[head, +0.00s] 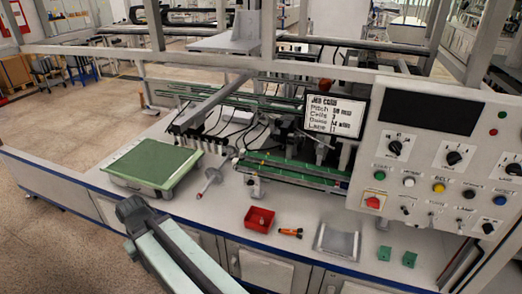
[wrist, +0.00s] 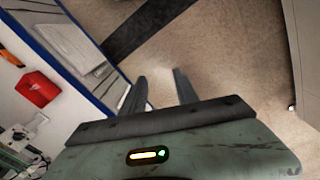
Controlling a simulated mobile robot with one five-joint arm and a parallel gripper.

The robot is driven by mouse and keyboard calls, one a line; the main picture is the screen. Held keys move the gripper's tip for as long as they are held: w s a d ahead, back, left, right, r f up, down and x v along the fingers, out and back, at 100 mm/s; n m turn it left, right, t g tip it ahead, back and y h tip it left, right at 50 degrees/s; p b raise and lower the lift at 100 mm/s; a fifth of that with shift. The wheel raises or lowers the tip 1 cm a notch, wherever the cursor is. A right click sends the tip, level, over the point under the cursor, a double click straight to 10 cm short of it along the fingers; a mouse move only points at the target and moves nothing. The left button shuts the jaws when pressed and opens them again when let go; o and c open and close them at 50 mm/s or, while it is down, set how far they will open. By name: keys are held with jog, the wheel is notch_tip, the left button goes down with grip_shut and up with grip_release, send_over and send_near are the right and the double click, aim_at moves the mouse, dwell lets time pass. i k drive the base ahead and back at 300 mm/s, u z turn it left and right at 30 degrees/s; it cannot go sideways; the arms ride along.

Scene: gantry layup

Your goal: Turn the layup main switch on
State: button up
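A light grey control panel (head: 440,160) stands at the right of the bench in the head view. It carries several black rotary knobs, coloured push buttons and small toggles. A red switch on a pale square plate (head: 373,201) sits at its lower left. The labels are too small to read well, so I cannot tell for certain which control is the main switch. My gripper (wrist: 159,80) shows in the wrist view with two dark fingers apart and nothing between them. It is over the floor by the bench front, away from the panel.
On the bench are a green-topped box (head: 152,163), a red bin (head: 259,219), a grey tray (head: 337,241) and two small green blocks (head: 409,259). A sign screen (head: 334,112) stands left of the panel. Metal gantry rails cross above the bench. Open floor (head: 75,130) lies left.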

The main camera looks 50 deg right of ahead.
aim_at(373, 202)
jog(key=z, duration=0.5)
jog(key=k, duration=0.95)
jog(key=u, duration=1.2)
jog(key=i, duration=0.8)
jog(key=z, duration=3.55)
jog(key=i, duration=0.5)
jog(key=u, duration=0.05)
